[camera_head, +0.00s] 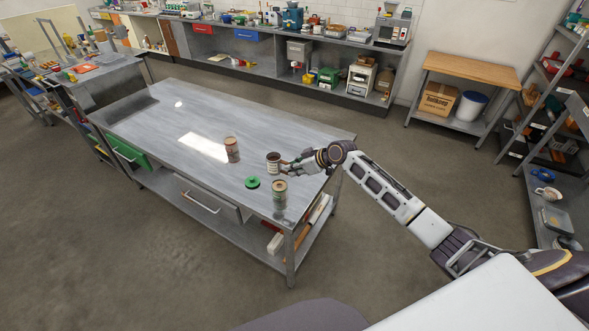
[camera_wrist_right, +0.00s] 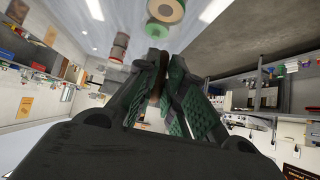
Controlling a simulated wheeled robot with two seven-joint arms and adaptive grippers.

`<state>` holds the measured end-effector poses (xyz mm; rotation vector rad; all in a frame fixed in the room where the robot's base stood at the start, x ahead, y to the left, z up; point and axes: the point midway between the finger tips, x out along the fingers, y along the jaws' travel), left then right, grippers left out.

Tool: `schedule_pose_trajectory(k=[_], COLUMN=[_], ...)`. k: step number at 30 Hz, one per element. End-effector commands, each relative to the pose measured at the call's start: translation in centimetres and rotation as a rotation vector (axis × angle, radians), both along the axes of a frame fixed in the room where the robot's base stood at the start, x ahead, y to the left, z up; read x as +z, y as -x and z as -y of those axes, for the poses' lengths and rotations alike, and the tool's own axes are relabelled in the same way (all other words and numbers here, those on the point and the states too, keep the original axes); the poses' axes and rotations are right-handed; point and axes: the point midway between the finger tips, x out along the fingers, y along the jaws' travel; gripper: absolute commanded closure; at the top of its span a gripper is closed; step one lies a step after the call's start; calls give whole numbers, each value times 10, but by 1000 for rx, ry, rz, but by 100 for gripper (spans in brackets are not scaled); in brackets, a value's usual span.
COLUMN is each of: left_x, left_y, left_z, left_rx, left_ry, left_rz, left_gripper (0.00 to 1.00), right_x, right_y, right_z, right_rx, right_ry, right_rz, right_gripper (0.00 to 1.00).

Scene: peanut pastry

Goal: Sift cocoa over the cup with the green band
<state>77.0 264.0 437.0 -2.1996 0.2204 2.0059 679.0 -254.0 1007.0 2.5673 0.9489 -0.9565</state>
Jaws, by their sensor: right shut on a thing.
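A dark brown container with a pale label (camera_head: 273,164), apparently the cocoa shaker, stands upright at or just above the grey metal table. My right gripper (camera_head: 283,167) is shut on it from the right. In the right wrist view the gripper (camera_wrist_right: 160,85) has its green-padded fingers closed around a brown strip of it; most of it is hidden. A greyish cup with a tan top (camera_head: 280,195) stands nearer the table's front edge; its band is too small to tell. A reddish-brown banded cup (camera_head: 232,150) stands to the left and also shows in the wrist view (camera_wrist_right: 118,47). My left gripper is not in view.
A flat green disc (camera_head: 252,182) lies on the table (camera_head: 165,135) between the cups, left of the front one. The left part of the table is largely clear. Shelving (camera_head: 545,130) stands at the right, and a wooden-topped bench (camera_head: 470,68) stands behind.

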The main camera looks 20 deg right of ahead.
Motion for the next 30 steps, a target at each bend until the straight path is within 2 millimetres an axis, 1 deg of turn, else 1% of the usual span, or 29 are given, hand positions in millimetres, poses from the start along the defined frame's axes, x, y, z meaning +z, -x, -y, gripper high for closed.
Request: schedule_pose_trajectory(k=[9, 13, 22, 26, 30], left_x=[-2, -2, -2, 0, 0], left_y=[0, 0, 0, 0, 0], left_z=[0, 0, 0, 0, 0], left_rx=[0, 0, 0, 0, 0], left_ry=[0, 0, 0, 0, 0], left_rz=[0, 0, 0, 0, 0], left_gripper=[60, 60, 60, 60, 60], right_x=[0, 1, 1, 1, 1], right_y=[8, 9, 8, 5, 1], right_z=[27, 30, 28, 18, 4], right_rx=[-1, -1, 0, 1, 1], right_ry=[1, 0, -1, -1, -1], right_rz=[0, 1, 2, 2, 2], right_gripper=[100, 100, 100, 100, 100])
